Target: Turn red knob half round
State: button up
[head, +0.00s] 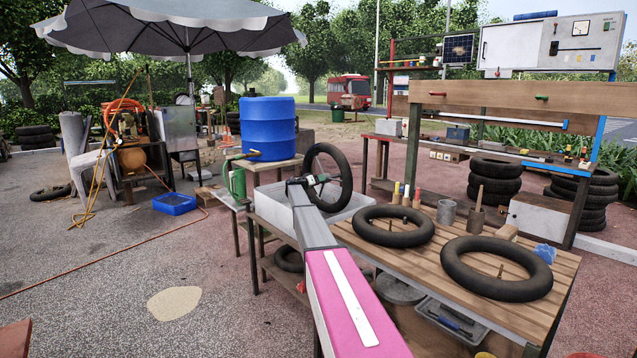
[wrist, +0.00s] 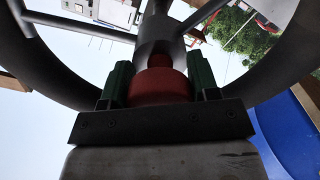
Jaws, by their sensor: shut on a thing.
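The red knob (wrist: 160,87) sits at the end of a grey hub and shaft in the middle of the wrist view. My gripper (wrist: 158,68) has one green finger on each side of the knob and is shut on it. In the head view my gripper (head: 312,181) is at the middle of an upright black wheel (head: 346,172) above the white tub. The knob is too small and covered there to make out. The wheel's dark rim (wrist: 62,72) curves around the knob in the wrist view, with grey spokes.
The white tub (head: 275,209) stands under the wheel. A blue barrel (head: 268,127) is close behind on its left. The wooden bench (head: 466,258) to the right bears two tyres (head: 394,238) and several tools. Open paved ground lies to the left.

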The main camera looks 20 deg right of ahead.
jog(key=m, duration=0.6)
jog(key=shift+m, duration=0.4)
dwell(0.3)
jog(key=o, duration=0.9)
jog(key=shift+o, duration=0.2)
jog(key=shift+a, duration=0.1)
jog(key=v, duration=1)
jog(key=shift+s+a, duration=0.2)
jog(key=shift+a, duration=0.1)
jog(key=shift+c, duration=0.2)
